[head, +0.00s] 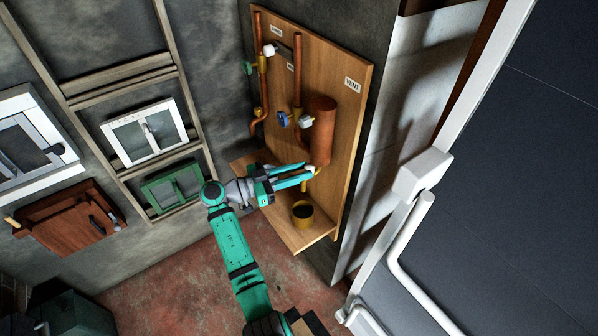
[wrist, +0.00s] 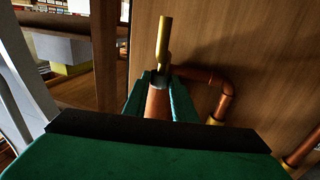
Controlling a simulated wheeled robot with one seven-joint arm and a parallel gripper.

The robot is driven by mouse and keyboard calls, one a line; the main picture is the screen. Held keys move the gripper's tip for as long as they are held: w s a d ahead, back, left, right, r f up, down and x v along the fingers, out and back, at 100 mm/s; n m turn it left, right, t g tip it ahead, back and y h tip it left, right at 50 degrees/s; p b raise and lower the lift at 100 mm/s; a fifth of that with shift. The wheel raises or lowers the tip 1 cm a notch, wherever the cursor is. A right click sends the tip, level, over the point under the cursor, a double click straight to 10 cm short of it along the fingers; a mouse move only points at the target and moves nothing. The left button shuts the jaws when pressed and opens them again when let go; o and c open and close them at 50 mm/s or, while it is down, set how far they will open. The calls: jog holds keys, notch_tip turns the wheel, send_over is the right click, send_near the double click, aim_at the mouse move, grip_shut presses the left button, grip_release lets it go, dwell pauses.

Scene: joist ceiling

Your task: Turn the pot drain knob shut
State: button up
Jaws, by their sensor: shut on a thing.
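The copper pot (head: 322,130) is mounted upright on a wooden board, with a brass drain fitting under it. My gripper (head: 309,174) reaches in from the left just below the pot, its teal fingers closed at the drain. A small pale piece, apparently the pot drain knob (head: 310,168), shows at the fingertips. In the wrist view my gripper (wrist: 160,77) is closed around a small part there, mostly hidden by the fingers. A brass tube (wrist: 165,38) extends beyond the tips, and copper shows between the fingers. The knob's exact angle cannot be told.
A brass cup (head: 302,217) stands on the wooden shelf (head: 311,240) below the drain. A blue knob (head: 283,119), a white knob (head: 306,122) and a green knob (head: 249,68) sit among pipes nearby. A white-framed panel (head: 415,180) stands to the right.

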jog(key=shift+s+d+f, duration=0.1)
jog(key=shift+d+f, duration=0.15)
jog(key=o, duration=1)
jog(key=shift+o, duration=0.2)
jog(key=shift+a+r, duration=0.1)
jog(key=v, duration=1)
jog(key=shift+s+a, duration=0.15)
jog(key=shift+a, duration=0.15)
